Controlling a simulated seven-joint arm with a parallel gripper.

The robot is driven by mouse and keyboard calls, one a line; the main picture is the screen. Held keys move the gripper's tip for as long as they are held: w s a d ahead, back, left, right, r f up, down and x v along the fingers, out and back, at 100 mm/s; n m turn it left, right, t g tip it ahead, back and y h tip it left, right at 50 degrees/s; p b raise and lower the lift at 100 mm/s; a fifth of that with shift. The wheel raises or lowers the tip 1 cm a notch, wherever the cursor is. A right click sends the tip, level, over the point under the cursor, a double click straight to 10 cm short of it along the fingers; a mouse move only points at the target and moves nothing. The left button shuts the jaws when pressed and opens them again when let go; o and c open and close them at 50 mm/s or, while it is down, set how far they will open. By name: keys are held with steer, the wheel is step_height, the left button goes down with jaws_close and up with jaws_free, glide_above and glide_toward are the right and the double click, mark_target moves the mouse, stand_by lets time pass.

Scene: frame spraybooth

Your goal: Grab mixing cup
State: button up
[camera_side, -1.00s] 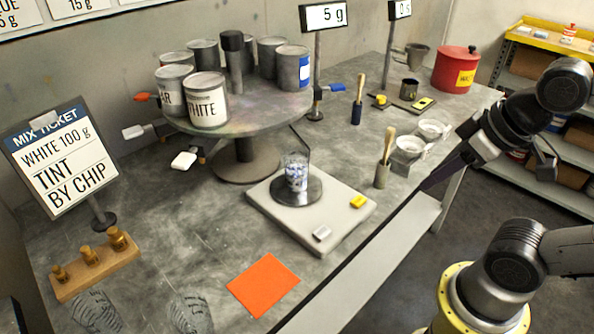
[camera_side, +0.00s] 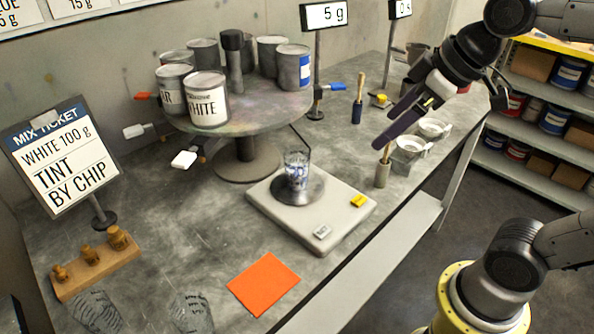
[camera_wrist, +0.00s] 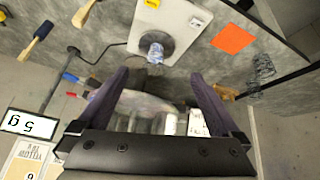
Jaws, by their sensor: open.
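A clear mixing cup (camera_side: 297,172) with dark markings stands upright on the round pan of the pale scale (camera_side: 262,207). The cup also shows in the wrist view (camera_wrist: 155,51), ahead of and between the fingertips but well apart from them. My gripper (camera_side: 388,127) is open and empty, raised above the right part of the bench, to the right of the scale. In the wrist view its two dark fingers (camera_wrist: 160,75) are spread wide. Two more clear, cup-like shapes with markings, one at the bottom left (camera_side: 97,311) and one beside it (camera_side: 190,314), are partly cut off.
A round stand (camera_side: 240,107) with several paint cans is behind the scale. A 5 g display (camera_side: 324,15) rises behind it. A brush in a pot (camera_side: 382,174) and small clear dishes (camera_side: 408,149) are to the right. An orange sheet (camera_side: 263,283) lies in front.

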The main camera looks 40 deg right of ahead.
steer(key=w+n, duration=0.1)
steer(key=w, duration=0.7)
steer(key=g, duration=0.2)
glide_toward(308, 156)
steer(key=shift+y, duration=0.4)
steer(key=x, duration=0.3)
steer(key=w+x, duration=0.1)
steer(key=x, duration=0.3)
steer(key=shift+w+x, duration=0.1)
steer(key=shift+x, duration=1.35)
steer(key=shift+w+x, duration=0.15)
steer(key=shift+x, duration=1.3)
steer(key=shift+d+r, duration=0.1)
steer(key=shift+d, duration=0.05)
steer(key=c, duration=1.5)
